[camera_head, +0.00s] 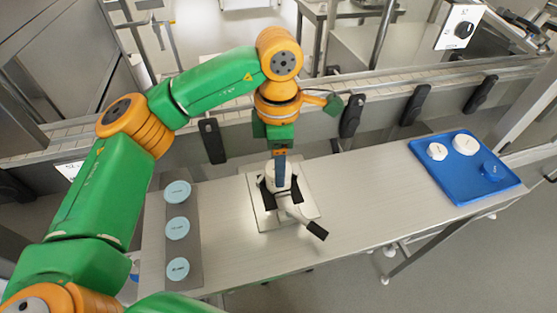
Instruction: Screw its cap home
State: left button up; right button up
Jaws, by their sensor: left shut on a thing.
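My left gripper (280,182) points straight down over the clamp fixture (308,209) in the middle of the table. It is shut on a white round piece (270,169), which looks like the cap on top of a white jar held in the fixture. The fingers hide much of it, so I cannot tell how the cap sits on the jar or whether a gap is left. The fixture has a lever with a black handle (316,230) pointing to the front right. My right gripper is not in view.
Several light-blue round lids (178,228) stand in a row on a grey strip at the left. A blue tray (463,190) at the right holds two white round pieces (465,145) and a blue one (493,170). A conveyor (380,98) runs behind the table. Table between fixture and tray is clear.

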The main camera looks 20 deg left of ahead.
pick_arm(q)
jog(key=shift+r+m, duration=0.1)
jog(key=shift+m, duration=1)
grip_shut()
jog(key=m, duration=0.3)
jog(key=shift+m+p, duration=0.3)
jog(key=shift+m, duration=0.8)
jog(key=o, duration=1.1)
grip_release()
jog(key=shift+m, duration=0.5)
jog(key=shift+c, duration=0.2)
jog(key=o, duration=0.4)
